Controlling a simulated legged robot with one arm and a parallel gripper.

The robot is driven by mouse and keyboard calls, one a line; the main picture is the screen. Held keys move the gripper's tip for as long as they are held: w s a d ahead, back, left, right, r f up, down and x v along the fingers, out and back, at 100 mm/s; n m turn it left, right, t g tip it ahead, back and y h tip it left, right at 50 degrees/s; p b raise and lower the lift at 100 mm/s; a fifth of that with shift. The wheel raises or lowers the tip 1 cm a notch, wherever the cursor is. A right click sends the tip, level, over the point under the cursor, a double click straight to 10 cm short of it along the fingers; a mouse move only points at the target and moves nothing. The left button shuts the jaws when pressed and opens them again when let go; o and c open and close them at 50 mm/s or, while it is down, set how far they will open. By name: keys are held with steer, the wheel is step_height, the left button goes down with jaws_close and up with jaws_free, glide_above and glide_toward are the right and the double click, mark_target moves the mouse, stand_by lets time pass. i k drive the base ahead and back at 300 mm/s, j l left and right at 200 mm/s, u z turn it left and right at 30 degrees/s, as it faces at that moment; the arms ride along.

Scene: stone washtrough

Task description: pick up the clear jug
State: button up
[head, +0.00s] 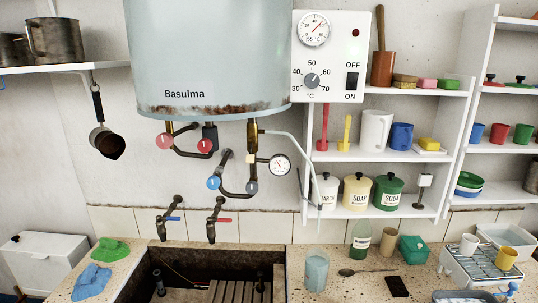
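A clear, bluish see-through vessel (317,272), which looks like the clear jug, stands upright on the speckled counter just right of the stone trough. It seems to hold something pale, and I cannot make out a handle. A thin hose hangs down from the boiler pipes to just above it. My gripper does not show in the head view, so its distance from the jug cannot be told.
A spoon (366,271), a green bottle (361,240), a beige cup (389,242) and a dark block (397,286) lie or stand close right of the vessel. The trough (215,251) opens to its left. A boiler (210,60) and shelves (385,157) hang above.

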mark_target(317, 261)
steer(key=z, duration=1.45)
steer(key=u, duration=1.35)
steer(key=i+l, duration=0.1)
steer(key=i, duration=0.5)
